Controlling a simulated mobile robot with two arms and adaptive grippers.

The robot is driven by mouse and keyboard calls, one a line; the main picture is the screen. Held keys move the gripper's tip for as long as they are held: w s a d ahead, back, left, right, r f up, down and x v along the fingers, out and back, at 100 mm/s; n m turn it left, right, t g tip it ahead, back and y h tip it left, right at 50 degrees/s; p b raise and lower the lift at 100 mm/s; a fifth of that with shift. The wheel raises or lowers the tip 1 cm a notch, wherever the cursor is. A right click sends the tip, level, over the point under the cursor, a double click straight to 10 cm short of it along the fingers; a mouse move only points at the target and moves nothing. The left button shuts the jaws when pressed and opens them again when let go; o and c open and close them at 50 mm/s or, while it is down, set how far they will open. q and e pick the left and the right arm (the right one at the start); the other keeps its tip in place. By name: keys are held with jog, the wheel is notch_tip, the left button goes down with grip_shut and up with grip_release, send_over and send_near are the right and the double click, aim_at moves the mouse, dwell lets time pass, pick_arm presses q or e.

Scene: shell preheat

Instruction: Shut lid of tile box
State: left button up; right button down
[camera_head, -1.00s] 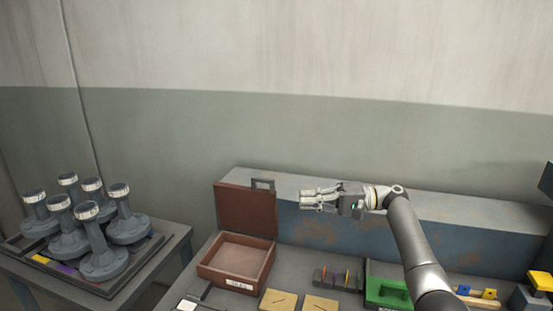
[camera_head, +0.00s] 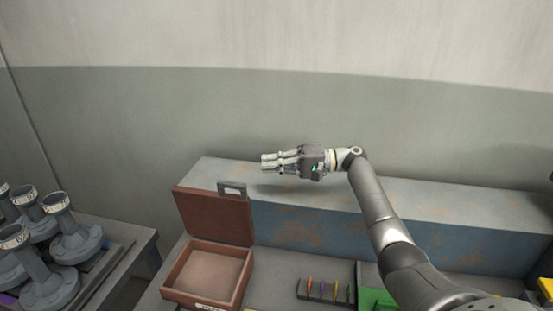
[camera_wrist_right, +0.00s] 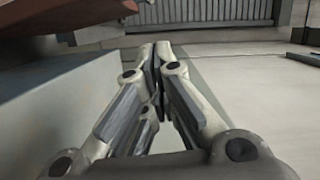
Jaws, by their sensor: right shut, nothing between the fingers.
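The tile box (camera_head: 240,290) is a brown open box on the bench, low and left of centre in the head view. Its lid (camera_head: 214,217) stands raised at the back, with a grey handle (camera_head: 231,187) on its upper edge. The box looks empty inside. My right gripper (camera_head: 264,162) is shut and empty, pointing left, above the bench and to the right of the lid's top edge, apart from it. In the right wrist view its fingers (camera_wrist_right: 155,50) meet at the tips, and a reddish-brown edge (camera_wrist_right: 45,22), probably the lid, shows at upper left. My left gripper is out of view.
A long blue-grey block (camera_head: 310,222) runs along the back of the bench behind the box. A rack (camera_head: 326,291) with coloured pieces and a green case (camera_head: 375,298) lie to the right. Several grey flanged parts (camera_head: 74,240) stand on a separate table at left.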

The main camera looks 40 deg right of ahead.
jog(key=a+p, duration=0.5)
jog(key=a, duration=0.2)
jog(key=shift+w+a+f, duration=0.35)
jog(key=shift+w, duration=0.1)
jog(key=shift+a, duration=0.1)
